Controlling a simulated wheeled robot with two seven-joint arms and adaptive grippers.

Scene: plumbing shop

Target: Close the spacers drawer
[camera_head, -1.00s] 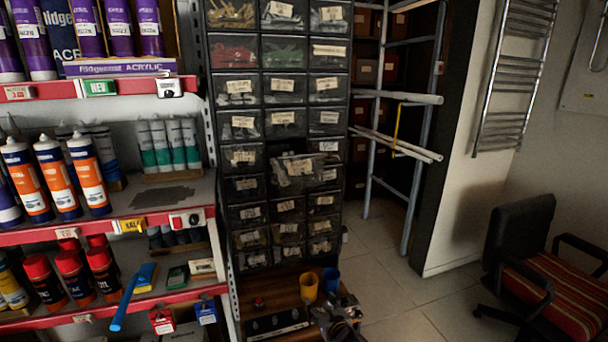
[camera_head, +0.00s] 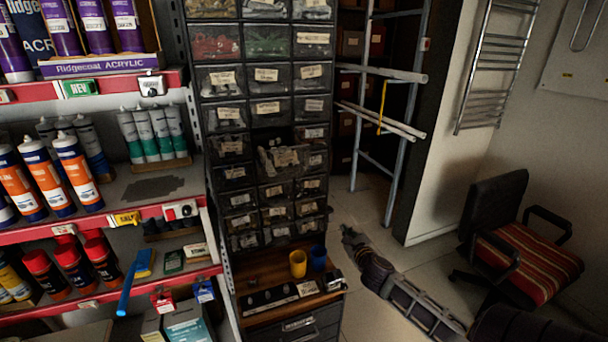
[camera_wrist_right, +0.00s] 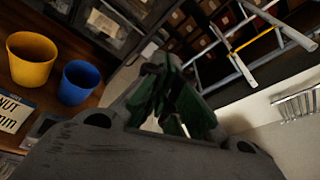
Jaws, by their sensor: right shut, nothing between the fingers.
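A dark cabinet of small labelled drawers (camera_head: 235,174) stands in the middle of the head view. One drawer (camera_head: 283,158) in its middle column is pulled out and holds small pale parts; its label is too small to read. My right gripper (camera_head: 348,236) is shut and empty, to the right of the cabinet and lower than the open drawer, apart from it. In the right wrist view its fingers (camera_wrist_right: 172,100) are together, with drawer fronts (camera_wrist_right: 120,22) behind at the upper left. My left gripper is not in view.
Below the drawers, a wooden shelf holds a yellow cup (camera_head: 298,263) and a blue cup (camera_head: 318,257). A pipe rack (camera_head: 390,120) stands right of the cabinet. A chair (camera_head: 510,240) is at the far right. Shelves of tubes and cans fill the left.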

